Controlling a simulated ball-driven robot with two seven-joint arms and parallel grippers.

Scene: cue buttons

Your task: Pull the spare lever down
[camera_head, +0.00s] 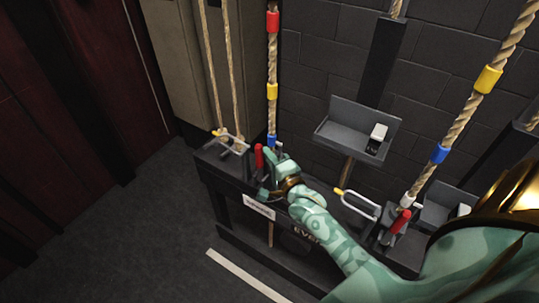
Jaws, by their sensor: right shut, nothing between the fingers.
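A lever with a red handle (259,157) stands on the dark rail (232,184), above a white label (258,207) whose text is too small to read. A second lever with a red handle (400,221) stands further right on the rail. I cannot tell from writing which one is the spare. My right gripper (270,163) reaches in from the lower right, just right of the first red handle. It is shut and empty; I cannot tell whether it touches the handle. My left gripper is not in view.
A rope with red, yellow and blue bands (272,60) rises behind my right gripper. A similar thick rope (464,118) rises at the right. Wire loops with yellow tips (357,206) stick out from the rail. A grey tray (345,136) is on the brick wall. The floor at left is clear.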

